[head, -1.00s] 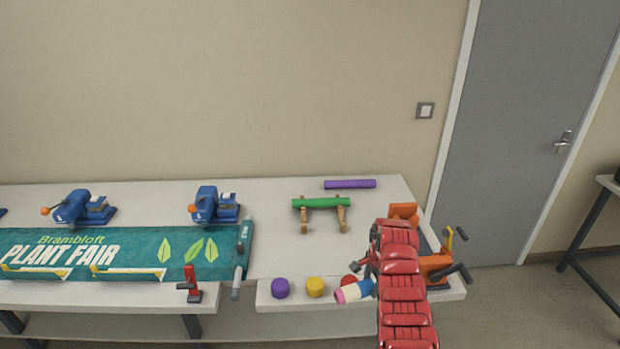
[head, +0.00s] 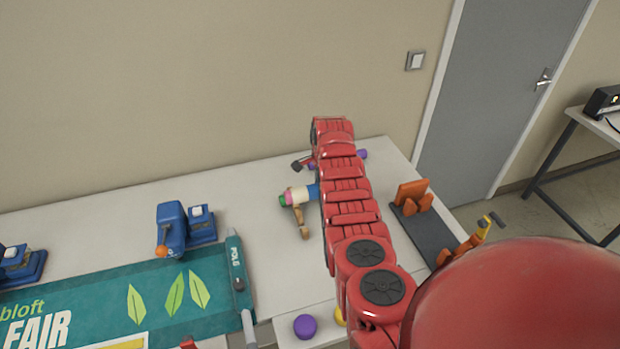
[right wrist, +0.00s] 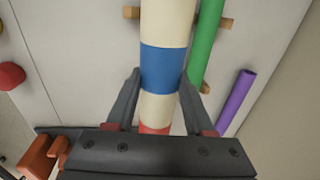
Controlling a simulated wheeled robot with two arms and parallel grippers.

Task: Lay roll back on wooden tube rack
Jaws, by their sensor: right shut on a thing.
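A striped roll with pink, white, blue and red bands shows in the head view (head: 299,194) and large in the right wrist view (right wrist: 163,68). My right gripper (right wrist: 161,76) is shut around it; the arm hides most of the gripper in the head view. The wooden tube rack (head: 302,222) is partly hidden by my arm; its pieces also show in the right wrist view (right wrist: 226,22). A green roll (right wrist: 206,38) lies on the rack, beside the striped roll. The striped roll is over the rack; I cannot tell whether it touches. My left gripper is not in view.
A purple roll (right wrist: 237,101) lies on the table behind the rack. An orange-ended dark stand (head: 425,234) is right of my arm. A blue clamp device (head: 183,228) and the green banner (head: 150,300) are left. A purple knob (head: 305,326) sits at the front.

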